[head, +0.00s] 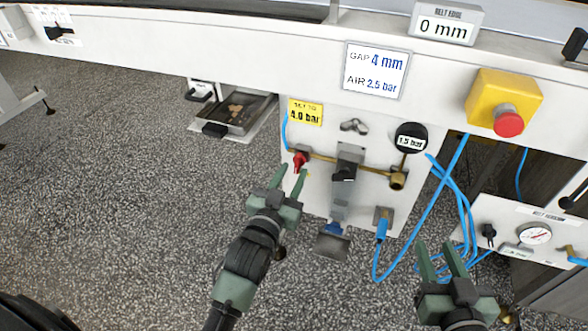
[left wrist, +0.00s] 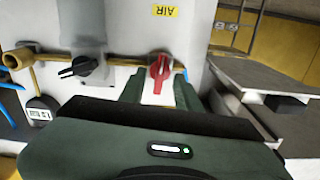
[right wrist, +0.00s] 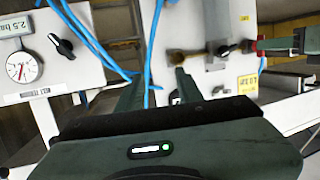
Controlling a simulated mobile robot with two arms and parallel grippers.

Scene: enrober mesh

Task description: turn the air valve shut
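The valve with the red handle (head: 300,160) sits at the left end of a brass pipe (head: 324,159) on the white panel. Its handle points downward, roughly across the pipe. It also shows in the left wrist view (left wrist: 160,72). My left gripper (head: 289,174) is open just below the handle, and in the left wrist view the handle appears between and beyond its fingertips. I cannot tell whether they touch. A yellow label (left wrist: 165,11) reads "AIR" there. My right gripper (head: 437,248) is open and empty, at the lower right, away from the valve.
A round gauge (head: 411,138) reads 1.5 bar. A black knob (head: 344,174) sits mid-panel. A sign (head: 376,71) reads gap 4 mm, air 2.5 bar. Blue hoses (head: 450,190) hang near my right gripper. A red emergency button (head: 508,121) and tray (head: 245,118) are nearby.

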